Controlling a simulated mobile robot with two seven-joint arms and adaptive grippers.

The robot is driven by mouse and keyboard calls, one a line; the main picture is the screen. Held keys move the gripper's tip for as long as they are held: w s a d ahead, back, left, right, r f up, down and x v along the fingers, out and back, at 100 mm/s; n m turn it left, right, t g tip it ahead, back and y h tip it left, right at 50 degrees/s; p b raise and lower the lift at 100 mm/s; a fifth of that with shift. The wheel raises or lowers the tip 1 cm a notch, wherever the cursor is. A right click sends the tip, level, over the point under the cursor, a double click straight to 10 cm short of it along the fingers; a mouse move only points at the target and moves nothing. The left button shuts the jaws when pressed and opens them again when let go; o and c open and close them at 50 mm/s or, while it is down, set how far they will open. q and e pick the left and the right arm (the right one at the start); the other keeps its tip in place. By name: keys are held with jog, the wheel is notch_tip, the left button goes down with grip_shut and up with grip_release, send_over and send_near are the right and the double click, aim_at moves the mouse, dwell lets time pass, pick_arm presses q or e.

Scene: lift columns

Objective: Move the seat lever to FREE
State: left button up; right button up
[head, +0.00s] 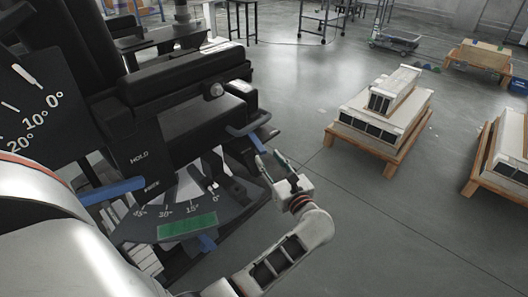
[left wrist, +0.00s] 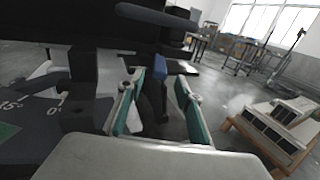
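A black seat-like machine fills the left of the head view. A plate on its side reads HOLD (head: 138,158), with a smaller label below it too blurred to read. A blue lever (head: 112,192) sticks out left of that label. Another blue handle (head: 247,139) sticks out at the right side. I cannot tell which is the seat lever. My left gripper (head: 276,170) is open and empty, just below and right of the right blue handle. In the left wrist view, a blue handle end (left wrist: 160,66) shows between and beyond the spread fingers (left wrist: 163,92). My right gripper is not in view.
An angle scale with a green display (head: 187,226) and a third blue handle (head: 207,243) sit low on the machine. Stacked units on a wooden pallet (head: 380,143) stand to the right. Grey floor (head: 400,230) between is clear.

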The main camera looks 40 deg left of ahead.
aim_at(264, 152)
pick_arm(q)
jog(key=shift+x, duration=2.55)
grip_shut()
